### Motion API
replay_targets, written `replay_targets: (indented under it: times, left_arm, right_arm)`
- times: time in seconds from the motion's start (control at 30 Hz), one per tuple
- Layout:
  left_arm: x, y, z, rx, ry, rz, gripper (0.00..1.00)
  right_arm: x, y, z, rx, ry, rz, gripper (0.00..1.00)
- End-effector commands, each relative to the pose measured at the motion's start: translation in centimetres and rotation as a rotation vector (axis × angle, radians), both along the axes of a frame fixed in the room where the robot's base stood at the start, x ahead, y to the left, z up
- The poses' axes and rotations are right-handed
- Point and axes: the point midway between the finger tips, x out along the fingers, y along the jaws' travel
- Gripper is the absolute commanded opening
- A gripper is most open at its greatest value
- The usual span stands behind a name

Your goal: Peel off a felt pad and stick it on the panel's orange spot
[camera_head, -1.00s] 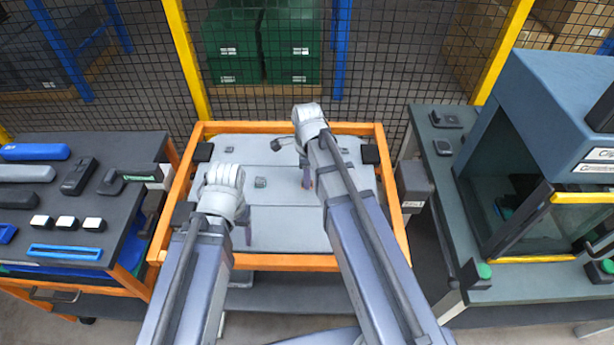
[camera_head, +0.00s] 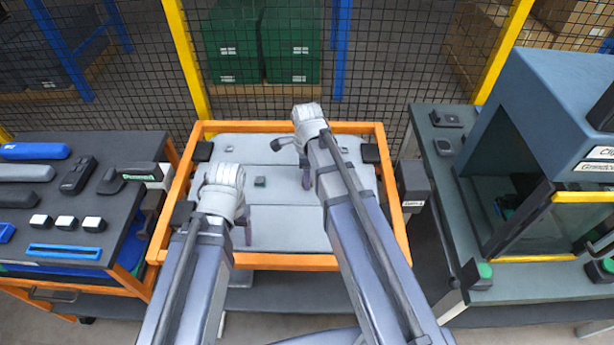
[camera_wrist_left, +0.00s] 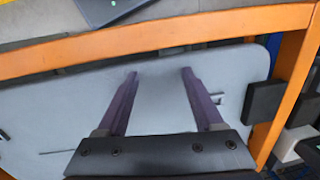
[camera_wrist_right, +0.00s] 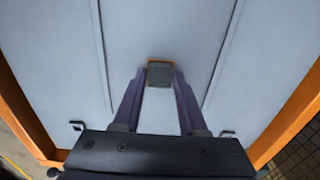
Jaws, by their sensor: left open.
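The grey panel (camera_head: 285,228) lies in an orange frame in the middle. A thin edge of the orange spot (camera_wrist_right: 160,62) shows past the pad's far side. I cannot tell whether the pad touches the panel. My left gripper (camera_wrist_left: 159,76) is open and empty over the near left part of the panel.
The orange frame (camera_head: 285,262) surrounds the panel. A dark table (camera_head: 85,215) at the left holds tools, small white-topped blocks and a blue tray (camera_head: 64,251). A bench with a blue cabinet (camera_head: 555,100) stands at the right. A mesh fence closes off the back.

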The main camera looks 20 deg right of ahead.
Motion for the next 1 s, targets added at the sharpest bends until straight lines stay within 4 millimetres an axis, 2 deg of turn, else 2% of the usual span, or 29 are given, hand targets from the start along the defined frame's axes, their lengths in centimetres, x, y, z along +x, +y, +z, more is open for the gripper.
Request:
replay_targets:
  times: [0.03, 0.2, 0.23, 0.67, 1.0]
  left_arm:
    - [0.0, 0.0, 0.0, 0.0, 0.0, 0.0, 0.69]
    - [0.0, 0.0, 0.0, 0.0, 0.0, 0.0, 0.69]
    - [0.0, 0.0, 0.0, 0.0, 0.0, 0.0, 0.69]
    - [0.0, 0.0, 0.8, 0.0, 0.0, 0.0, 0.69]
    - [0.0, 0.0, 4.8, 0.0, 0.0, -0.001, 0.69]
  right_arm:
    - [0.0, 0.0, 0.0, 0.0, 0.0, 0.0, 0.48]
    - [0.0, 0.0, 0.0, 0.0, 0.0, 0.0, 0.68]
    - [0.0, 0.0, 0.0, 0.0, 0.0, 0.0, 0.69]
    - [0.0, 0.0, 0.8, 0.0, 0.0, 0.0, 0.69]
    - [0.0, 0.0, 4.8, 0.0, 0.0, 0.0, 0.69]
